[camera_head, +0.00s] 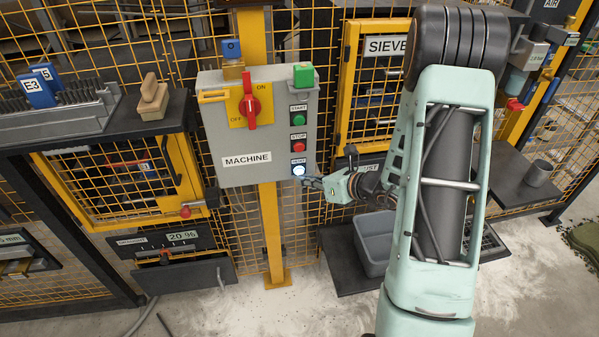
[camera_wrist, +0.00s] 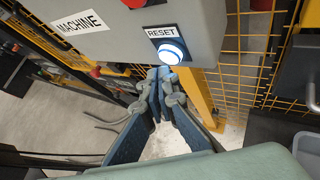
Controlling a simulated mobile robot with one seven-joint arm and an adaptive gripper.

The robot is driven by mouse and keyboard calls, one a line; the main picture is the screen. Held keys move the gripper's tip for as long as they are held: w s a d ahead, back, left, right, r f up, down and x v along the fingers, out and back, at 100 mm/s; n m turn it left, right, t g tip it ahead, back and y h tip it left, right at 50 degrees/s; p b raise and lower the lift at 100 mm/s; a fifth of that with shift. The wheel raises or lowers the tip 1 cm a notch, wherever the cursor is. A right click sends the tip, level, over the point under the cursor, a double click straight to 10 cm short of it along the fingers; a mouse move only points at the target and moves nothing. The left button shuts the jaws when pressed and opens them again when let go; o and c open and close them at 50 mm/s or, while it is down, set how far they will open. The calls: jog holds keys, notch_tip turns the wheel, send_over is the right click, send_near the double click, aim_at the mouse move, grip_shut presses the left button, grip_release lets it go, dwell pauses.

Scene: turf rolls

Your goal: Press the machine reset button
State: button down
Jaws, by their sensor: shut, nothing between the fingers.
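The grey machine control box (camera_head: 237,139) is mounted on a yellow post and labelled MACHINE. Its reset button (camera_head: 298,170) is at the lower right, white and lit with a blue rim. In the wrist view the lit reset button (camera_wrist: 169,52) sits under the RESET label. My gripper (camera_head: 310,181) is shut and empty, just right of and slightly below the button. In the wrist view my gripper's fingertips (camera_wrist: 160,73) are together just below the button. Whether they touch it I cannot tell.
Above the reset button are a red stop button (camera_head: 299,146) and a green start button (camera_head: 299,119). A red rotary switch (camera_head: 249,101) is on the left of the box. Yellow mesh fencing stands behind. A grey bin (camera_head: 374,242) sits below my arm.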

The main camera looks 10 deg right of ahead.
jog(key=shift+w, duration=0.35)
jog(key=shift+w, duration=0.45)
dwell(0.8)
jog(key=shift+s, duration=0.15)
jog(key=shift+s+b, duration=0.45)
jog(key=shift+s, duration=0.3)
jog(key=s+b, duration=0.1)
jog(key=s, duration=0.4)
dwell(0.7)
